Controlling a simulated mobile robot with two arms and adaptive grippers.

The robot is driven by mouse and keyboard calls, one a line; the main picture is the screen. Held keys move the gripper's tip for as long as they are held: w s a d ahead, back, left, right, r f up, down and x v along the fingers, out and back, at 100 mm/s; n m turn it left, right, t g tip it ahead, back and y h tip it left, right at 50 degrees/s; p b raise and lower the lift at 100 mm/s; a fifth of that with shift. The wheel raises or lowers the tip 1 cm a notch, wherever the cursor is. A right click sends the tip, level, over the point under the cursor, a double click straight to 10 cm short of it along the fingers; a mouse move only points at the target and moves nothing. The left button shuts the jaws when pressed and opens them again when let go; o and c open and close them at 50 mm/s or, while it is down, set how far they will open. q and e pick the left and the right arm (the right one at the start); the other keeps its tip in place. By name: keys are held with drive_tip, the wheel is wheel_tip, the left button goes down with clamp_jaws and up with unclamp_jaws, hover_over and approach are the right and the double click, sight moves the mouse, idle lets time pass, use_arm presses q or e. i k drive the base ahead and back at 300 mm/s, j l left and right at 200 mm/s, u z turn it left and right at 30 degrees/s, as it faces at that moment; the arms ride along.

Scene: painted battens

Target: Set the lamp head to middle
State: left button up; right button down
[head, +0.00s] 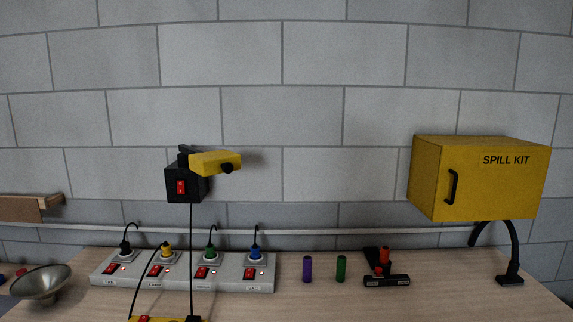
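The yellow lamp head (213,162) sits on top of a black wall box (186,184) at left of centre. A dark cable (191,250) hangs from the box in front of the power strip. Neither of my grippers is in the head view.
A grey power strip (232,285) with several coloured plugs lies below the lamp. Left stands a metal bowl (42,283). Purple (307,269) and green (341,268) cylinders and a black-and-red device (386,280) stand right. A shut yellow SPILL KIT cabinet (482,181) is on the wall.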

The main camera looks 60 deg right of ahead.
sight(210, 164)
drive_tip(key=z, duration=1.4)
